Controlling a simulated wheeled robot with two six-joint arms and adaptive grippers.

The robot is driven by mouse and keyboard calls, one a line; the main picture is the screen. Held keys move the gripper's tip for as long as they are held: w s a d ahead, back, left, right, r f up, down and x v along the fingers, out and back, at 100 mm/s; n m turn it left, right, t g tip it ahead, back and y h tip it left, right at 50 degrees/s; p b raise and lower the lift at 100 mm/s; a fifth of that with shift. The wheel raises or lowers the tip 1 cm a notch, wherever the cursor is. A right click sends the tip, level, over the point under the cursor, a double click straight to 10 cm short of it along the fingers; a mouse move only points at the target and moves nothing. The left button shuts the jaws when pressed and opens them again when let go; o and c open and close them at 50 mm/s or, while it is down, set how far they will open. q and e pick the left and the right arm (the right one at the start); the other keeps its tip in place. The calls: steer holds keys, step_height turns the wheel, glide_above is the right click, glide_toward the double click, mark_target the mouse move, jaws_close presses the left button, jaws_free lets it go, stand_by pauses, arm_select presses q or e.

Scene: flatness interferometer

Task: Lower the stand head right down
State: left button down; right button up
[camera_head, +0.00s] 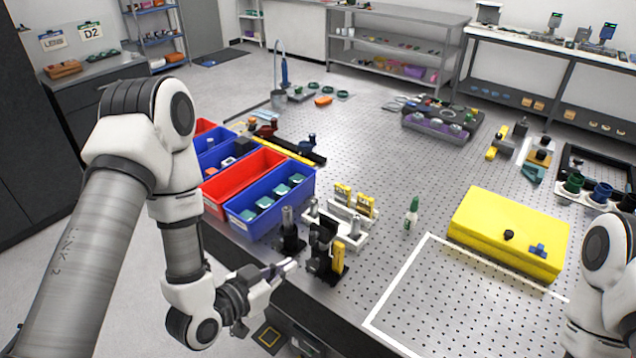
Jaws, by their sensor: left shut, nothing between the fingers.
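A small black stand (321,240) with a dark head and a base stands near the front edge of the perforated table, and a yellow upright piece (338,257) is at its right. Beside it on the left is a black base with a silver post (288,220). I cannot tell for sure which part is the stand head or how high it sits. My left gripper (291,266) is shut and empty, just left of the black stand at the table's front edge. I cannot tell whether its tips touch the stand. My right arm shows at the right edge, its gripper out of view.
Red and blue bins (243,180) line the table's left side. A white holder with yellow pieces (342,222) stands just behind the stand. The white-outlined area (460,310) is clear.

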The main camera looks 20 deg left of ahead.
arm_select(q)
step_height(320, 180, up, 9)
steer(key=w+p, duration=0.2)
steer(key=p, duration=0.1)
arm_select(e)
step_height(320, 180, up, 6)
arm_select(q)
steer(key=b, duration=1)
glide_above(314, 232)
step_height(314, 232, down, 2)
steer(key=shift+s+f+t, duration=0.15)
steer(key=shift+t, duration=0.25)
steer(key=f, duration=0.2)
steer(key=f+p, duration=0.1)
steer(key=f, duration=0.1)
steer(key=shift+w, duration=0.2)
steer(key=shift+a+f, duration=0.15)
steer(key=shift+f, duration=0.15)
arm_select(e)
step_height(314, 232, down, 8)
steer(key=shift+f, duration=0.25)
arm_select(q)
steer(key=shift+f, duration=0.1)
arm_select(e)
steer(key=shift+f, duration=0.1)
